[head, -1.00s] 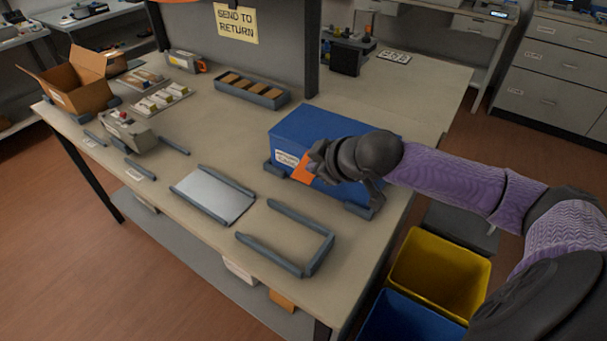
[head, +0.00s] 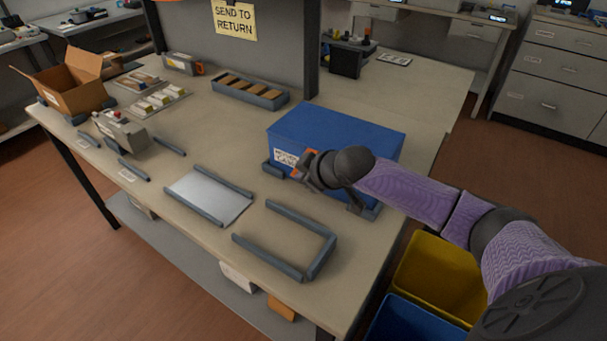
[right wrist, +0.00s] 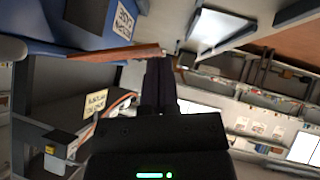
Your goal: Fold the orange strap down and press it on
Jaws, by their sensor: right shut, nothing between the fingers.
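The blue box (head: 340,132) stands on the right part of the bench, with a white label (head: 287,157) on its near face. The orange strap (head: 311,154) is mostly hidden behind my right gripper (head: 303,174) in the head view. In the right wrist view the strap (right wrist: 115,53) shows nearly edge-on and sticks out from the blue box (right wrist: 40,47), beside the label (right wrist: 123,22). My right gripper (right wrist: 161,62) is shut and empty, its tips close to the strap's outer end; I cannot tell whether they touch. My left gripper is out of view.
Low grey rails (head: 313,262) form an open frame before the box, and a silvery plate (head: 208,193) lies left of it. A divided tray (head: 249,93) and an open carton (head: 75,83) stand farther back. Yellow (head: 440,268) and blue (head: 408,318) bins stand beside the bench.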

